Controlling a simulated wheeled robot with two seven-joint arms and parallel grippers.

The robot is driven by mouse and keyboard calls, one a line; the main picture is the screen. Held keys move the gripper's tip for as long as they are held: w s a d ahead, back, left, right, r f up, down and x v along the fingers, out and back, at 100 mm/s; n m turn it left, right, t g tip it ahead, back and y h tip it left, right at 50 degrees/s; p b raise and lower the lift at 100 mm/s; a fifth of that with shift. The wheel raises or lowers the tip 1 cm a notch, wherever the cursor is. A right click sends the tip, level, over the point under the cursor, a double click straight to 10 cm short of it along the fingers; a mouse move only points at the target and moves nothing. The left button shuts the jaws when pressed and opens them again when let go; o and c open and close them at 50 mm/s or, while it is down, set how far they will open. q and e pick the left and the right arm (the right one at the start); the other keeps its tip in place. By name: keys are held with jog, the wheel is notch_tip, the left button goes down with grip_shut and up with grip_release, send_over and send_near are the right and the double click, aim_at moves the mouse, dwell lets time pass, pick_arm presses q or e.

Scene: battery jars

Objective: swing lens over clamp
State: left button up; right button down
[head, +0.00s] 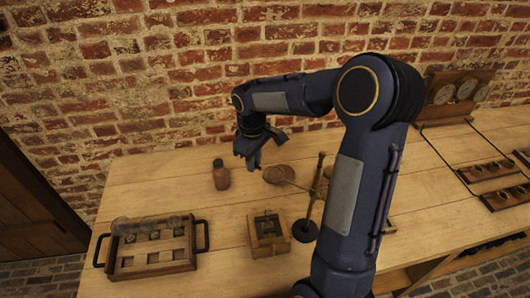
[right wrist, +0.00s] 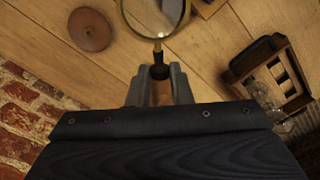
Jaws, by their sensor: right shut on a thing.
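My right gripper (head: 252,165) is shut on the small handle of the lens; in the right wrist view its fingers (right wrist: 159,88) close around it. The round brass-rimmed lens (right wrist: 155,14) sticks out beyond the fingertips, above the table. In the head view the lens (head: 279,174) is to the right of the gripper, with a thin arm running to the brass stand (head: 317,180). The clamp (head: 268,226), a wooden block with dark metal jaws, stands on the table in front of the lens, not under it. My left gripper is not in view.
A wooden tray (head: 122,268) with dark handles is at front left. Wooden racks (head: 492,170) stand at right. The brick wall (head: 150,90) closes the back.

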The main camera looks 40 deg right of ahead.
jog(key=s+a+n+b, duration=0.1)
jog(key=s+a+n, duration=0.7)
jog(key=s+a, duration=0.1)
jog(key=shift+s+a+n, duration=0.2)
jog(key=shift+a+n, duration=0.2)
jog(key=shift+a, duration=0.05)
jog(key=c, duration=1.3)
grip_release()
notch_tip(320, 180, up, 8)
jog(key=shift+f, duration=0.1)
jog(key=shift+s, duration=0.1)
